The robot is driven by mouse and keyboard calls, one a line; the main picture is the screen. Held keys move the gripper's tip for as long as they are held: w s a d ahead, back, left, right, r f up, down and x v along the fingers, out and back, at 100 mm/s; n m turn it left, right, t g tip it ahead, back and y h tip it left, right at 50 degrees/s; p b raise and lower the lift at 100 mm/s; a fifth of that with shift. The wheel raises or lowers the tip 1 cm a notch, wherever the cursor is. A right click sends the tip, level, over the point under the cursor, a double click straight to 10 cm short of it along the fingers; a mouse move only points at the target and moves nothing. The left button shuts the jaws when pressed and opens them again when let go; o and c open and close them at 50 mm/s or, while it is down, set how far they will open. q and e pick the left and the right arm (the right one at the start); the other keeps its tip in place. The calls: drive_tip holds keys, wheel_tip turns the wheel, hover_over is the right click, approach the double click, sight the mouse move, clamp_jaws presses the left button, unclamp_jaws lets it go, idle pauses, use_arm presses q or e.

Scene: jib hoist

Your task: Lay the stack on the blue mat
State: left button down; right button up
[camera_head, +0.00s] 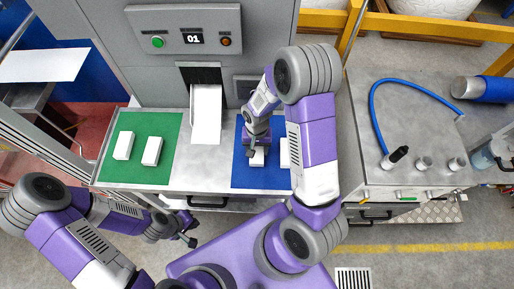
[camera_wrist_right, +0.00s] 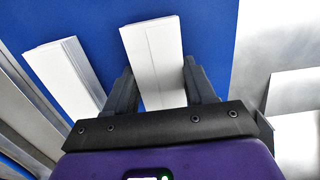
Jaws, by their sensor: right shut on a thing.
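The blue mat (camera_head: 240,172) lies on the metal bench and also fills much of the right wrist view (camera_wrist_right: 205,40). My right gripper (camera_head: 257,146) is over this mat, shut on a white stack (camera_head: 257,157). In the right wrist view the held stack (camera_wrist_right: 153,60) sits between the two fingers (camera_wrist_right: 161,88). I cannot tell whether it touches the mat. A second white stack (camera_head: 285,153) lies on the mat beside it, apart from the gripper; it also shows in the right wrist view (camera_wrist_right: 66,75). My left gripper (camera_head: 187,239) hangs empty in front of the bench.
A green mat (camera_head: 142,177) to the left carries two white stacks (camera_head: 124,146) (camera_head: 152,151). A white chute (camera_head: 206,117) comes out of the grey machine (camera_head: 190,50) between the mats. A bench (camera_head: 400,110) with a blue hose (camera_head: 372,105) stands at the right.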

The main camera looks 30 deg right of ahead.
drive_tip(key=shift+s+f, duration=0.1)
drive_tip(key=shift+f, duration=0.05)
drive_tip(key=o, duration=1.1)
drive_tip(key=shift+c, duration=0.2)
drive_tip(key=shift+r, duration=0.35)
wheel_tip(320, 180, up, 12)
drive_tip(key=w+p, duration=0.1)
drive_tip(key=shift+d+f, duration=0.15)
drive_tip(key=shift+d, duration=0.05)
drive_tip(key=shift+p, duration=0.3)
